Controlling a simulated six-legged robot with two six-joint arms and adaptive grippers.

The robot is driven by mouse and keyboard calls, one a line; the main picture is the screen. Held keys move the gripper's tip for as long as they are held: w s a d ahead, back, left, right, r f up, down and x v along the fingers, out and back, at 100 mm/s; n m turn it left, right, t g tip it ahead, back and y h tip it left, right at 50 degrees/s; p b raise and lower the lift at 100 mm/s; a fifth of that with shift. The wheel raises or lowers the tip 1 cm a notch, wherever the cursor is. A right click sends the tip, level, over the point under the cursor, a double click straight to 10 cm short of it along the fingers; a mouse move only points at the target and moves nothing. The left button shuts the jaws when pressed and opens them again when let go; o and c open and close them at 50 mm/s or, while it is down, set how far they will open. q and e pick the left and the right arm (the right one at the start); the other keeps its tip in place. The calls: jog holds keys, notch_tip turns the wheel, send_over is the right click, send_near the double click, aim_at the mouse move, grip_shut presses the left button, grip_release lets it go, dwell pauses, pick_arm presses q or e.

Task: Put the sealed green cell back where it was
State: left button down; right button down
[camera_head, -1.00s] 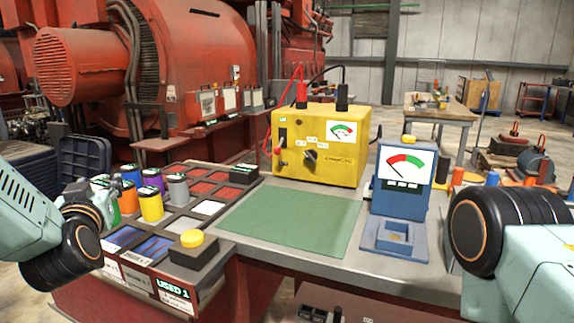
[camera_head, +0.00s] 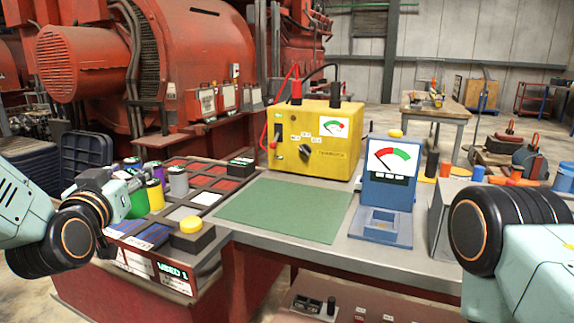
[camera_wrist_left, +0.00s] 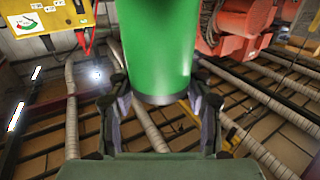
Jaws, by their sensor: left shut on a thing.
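My left gripper (camera_head: 122,190) is at the left end of the bench, at the near left of the sectioned tray (camera_head: 207,198). It is shut on a green cell (camera_head: 138,205), partly hidden by the fingers in the head view. The left wrist view shows the smooth green cylinder (camera_wrist_left: 155,50) between the two fingers. Yellow (camera_head: 155,195), grey (camera_head: 178,182) and purple cells stand in the tray just beyond the gripper. The arm and gripper hide some of the tray's left side. My right gripper is out of view.
A yellow button box (camera_head: 192,236) sits at the tray's near corner. A bare green mat (camera_head: 285,210) lies right of the tray. A yellow meter box (camera_head: 313,142) with leads stands behind it, and a blue meter (camera_head: 388,195) stands to its right.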

pick_arm(q)
jog(key=s+d+f+m+g+h, duration=0.1)
jog(key=s+d+f+m+h, duration=0.2)
jog(key=s+d+f+h, duration=0.2)
jog(key=s+d+f+m+g+h, duration=0.1)
jog(key=s+d+f+m+h, duration=0.2)
jog(key=s+f, duration=0.8)
jog(key=d+f+h, duration=0.2)
jog(key=d+f, duration=0.1)
jog(key=f, duration=0.3)
jog(key=shift+s+d+m+h, duration=0.15)
jog(key=shift+s+m+h, duration=0.15)
jog(key=shift+s+m, duration=0.1)
jog(key=shift+w+r, duration=0.1)
jog(key=shift+r, duration=0.05)
